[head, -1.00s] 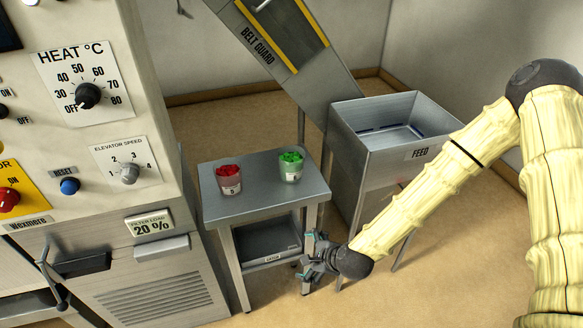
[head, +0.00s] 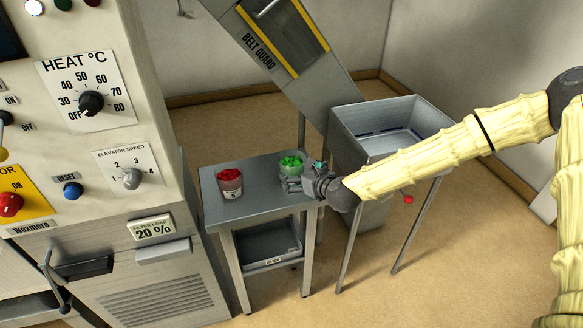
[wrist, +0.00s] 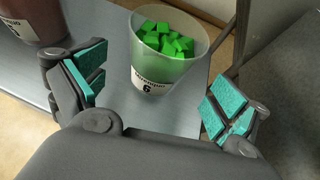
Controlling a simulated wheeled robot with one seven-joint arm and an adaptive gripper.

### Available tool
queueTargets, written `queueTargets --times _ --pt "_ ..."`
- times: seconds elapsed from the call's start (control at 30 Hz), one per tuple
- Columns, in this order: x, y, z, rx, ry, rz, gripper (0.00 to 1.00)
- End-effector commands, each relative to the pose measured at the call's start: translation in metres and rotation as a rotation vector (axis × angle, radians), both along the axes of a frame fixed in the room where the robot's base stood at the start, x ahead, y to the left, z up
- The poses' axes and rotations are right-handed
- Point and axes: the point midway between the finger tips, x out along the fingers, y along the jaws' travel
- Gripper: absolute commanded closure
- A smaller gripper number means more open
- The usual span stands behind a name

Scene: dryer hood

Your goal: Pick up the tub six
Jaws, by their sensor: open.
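Tub six (wrist: 167,62) is a clear tub with a white label marked 6, holding green pieces. It stands upright on the small grey table (head: 255,196), near its right edge, and also shows in the head view (head: 291,163), partly hidden by my gripper. My gripper (wrist: 157,100) is open, with teal pads on its fingers. In the wrist view the tub is ahead of the fingers and between their lines, with no visible contact. In the head view my gripper (head: 297,180) is at the table's right side, close to the tub.
A second tub (head: 229,183) with red pieces stands left of tub six on the same table. The metal feed hopper (head: 385,150) is just behind and right of my gripper. The control cabinet (head: 110,190) stands left of the table.

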Motion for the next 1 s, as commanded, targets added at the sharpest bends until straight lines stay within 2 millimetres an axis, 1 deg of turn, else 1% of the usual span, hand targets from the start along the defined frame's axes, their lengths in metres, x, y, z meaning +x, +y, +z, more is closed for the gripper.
queueTargets --times 0.03,0.33,0.7,0.8,1.0 --pt "0.004 0.002 -0.002 -0.002 -0.001 0.001 0.02" --pt "0.014 0.010 -0.009 -0.002 0.000 0.002 0.02" --pt "0.043 0.025 -0.028 -0.002 0.000 0.001 0.02" --pt "0.047 0.028 -0.030 -0.002 -0.001 0.001 0.02" --pt "0.047 0.028 -0.031 -0.002 0.000 0.002 0.02"
